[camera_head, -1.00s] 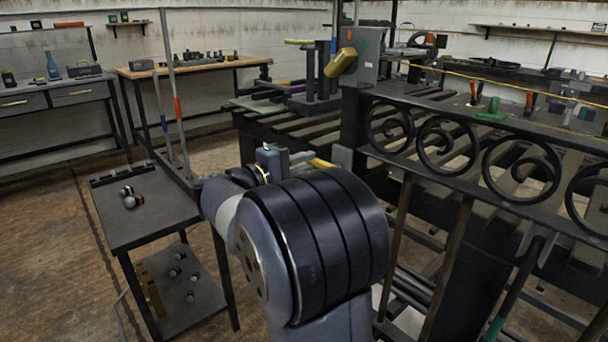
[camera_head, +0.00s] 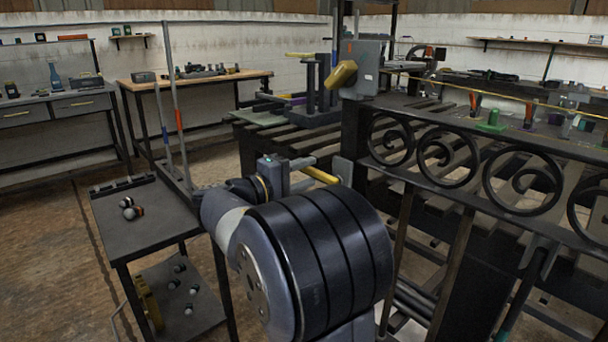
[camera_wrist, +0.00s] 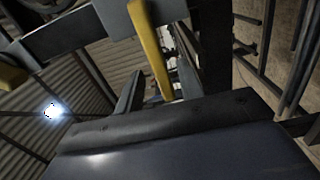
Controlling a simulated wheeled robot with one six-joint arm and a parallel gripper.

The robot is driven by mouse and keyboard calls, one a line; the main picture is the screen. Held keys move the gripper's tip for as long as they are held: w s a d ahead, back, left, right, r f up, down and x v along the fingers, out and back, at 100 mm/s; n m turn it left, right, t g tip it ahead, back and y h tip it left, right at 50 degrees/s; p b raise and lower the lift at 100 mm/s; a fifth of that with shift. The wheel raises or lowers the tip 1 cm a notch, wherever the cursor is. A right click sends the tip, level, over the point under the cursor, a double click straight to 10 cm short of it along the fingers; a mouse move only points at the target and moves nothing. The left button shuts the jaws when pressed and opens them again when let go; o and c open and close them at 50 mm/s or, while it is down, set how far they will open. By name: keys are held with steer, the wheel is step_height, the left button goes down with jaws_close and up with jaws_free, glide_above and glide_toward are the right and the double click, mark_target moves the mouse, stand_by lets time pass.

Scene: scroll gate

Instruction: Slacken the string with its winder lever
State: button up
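A thin yellow string (camera_head: 520,97) runs above the scroll gate (camera_head: 450,158) towards a grey box (camera_head: 363,66) on the dark post. A thick yellow handle (camera_head: 342,76) sticks out of the box's left side. Lower down, a slim yellow bar (camera_head: 323,175) stands out from a grey plate (camera_head: 343,169) by the gate. I cannot tell which yellow part is the winder lever. My gripper (camera_head: 304,176) is at the slim bar's free end. In the wrist view, that bar (camera_wrist: 150,45) reaches between my fingers, with a gap visible on its left, so my gripper looks open.
A small dark two-level cart (camera_head: 145,215) stands to the left. A slatted bench (camera_head: 290,140) lies behind my arm. Benches line the back wall. Bare floor (camera_head: 50,240) shows at far left. The gate and its bars fill the right side.

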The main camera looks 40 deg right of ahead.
steer(key=a+p, duration=0.1)
steer(key=a, duration=0.9)
steer(key=shift+s+a+p, duration=0.35)
steer(key=shift+s+a, duration=0.05)
steer(key=d, duration=0.3)
steer(key=d+b, duration=0.1)
steer(key=d, duration=0.7)
steer(key=shift+w+b, duration=0.3)
steer(key=shift+w, duration=0.1)
steer(key=shift+a, duration=0.1)
